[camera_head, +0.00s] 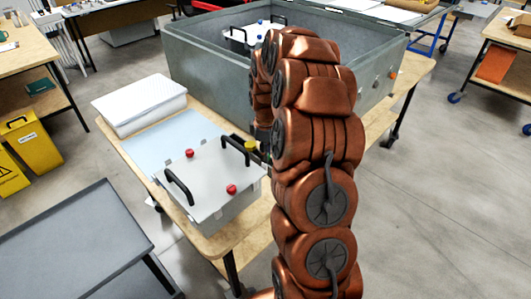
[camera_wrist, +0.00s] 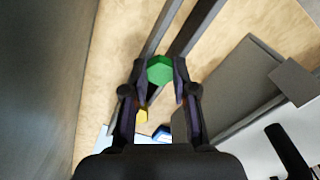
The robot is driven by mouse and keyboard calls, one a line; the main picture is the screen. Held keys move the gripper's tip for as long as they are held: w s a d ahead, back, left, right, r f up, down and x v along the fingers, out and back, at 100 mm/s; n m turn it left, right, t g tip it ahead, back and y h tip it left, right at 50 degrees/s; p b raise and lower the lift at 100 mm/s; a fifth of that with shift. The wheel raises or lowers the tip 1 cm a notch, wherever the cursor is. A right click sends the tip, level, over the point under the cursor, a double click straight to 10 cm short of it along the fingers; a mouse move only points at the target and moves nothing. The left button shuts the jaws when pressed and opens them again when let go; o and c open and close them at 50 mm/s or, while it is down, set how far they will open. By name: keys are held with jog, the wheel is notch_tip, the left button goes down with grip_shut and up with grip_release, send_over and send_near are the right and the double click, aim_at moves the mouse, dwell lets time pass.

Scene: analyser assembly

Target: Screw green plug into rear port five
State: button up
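In the wrist view my gripper (camera_wrist: 160,74) is closed around a green hexagonal plug (camera_wrist: 160,69), one finger against each side. The plug is over the wooden table top, in front of dark bars. My copper arm hides the gripper and the green plug in that view. I cannot make out port five.
A large grey open bin (camera_head: 205,72) stands behind, holding another handled box (camera_head: 238,36). A dark grey cart (camera_head: 75,240) stands at front left.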

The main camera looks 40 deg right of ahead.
grip_shut()
jog(key=shift+r+p, duration=0.45)
jog(key=shift+r, duration=3.1)
